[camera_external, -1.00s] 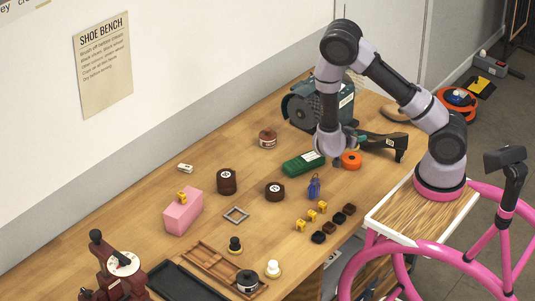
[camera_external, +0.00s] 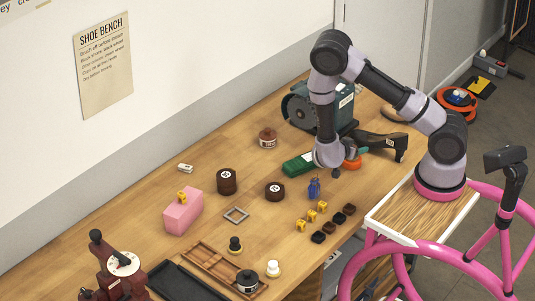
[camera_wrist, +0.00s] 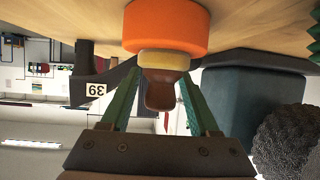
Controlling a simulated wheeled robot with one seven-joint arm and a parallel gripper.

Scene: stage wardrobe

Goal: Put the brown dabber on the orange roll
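In the wrist view, which is upside down, the brown dabber (camera_wrist: 163,92) has a brown handle and a pale yellow pad. My gripper (camera_wrist: 160,78) has its two green fingers on either side of the handle, shut on it. The orange roll (camera_wrist: 166,25) lies on the bench just beneath the pad. Pad and roll meet in the picture; whether weight rests on the roll I cannot tell. In the external view my gripper (camera_external: 346,154) is low at the roll (camera_external: 353,163), partly hiding it. The dabber is mostly hidden there.
A green box (camera_external: 298,164) lies just left of my gripper. A black shoe-shaped stand (camera_external: 388,143) is to the right, and a grinder (camera_external: 299,105) stands behind.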

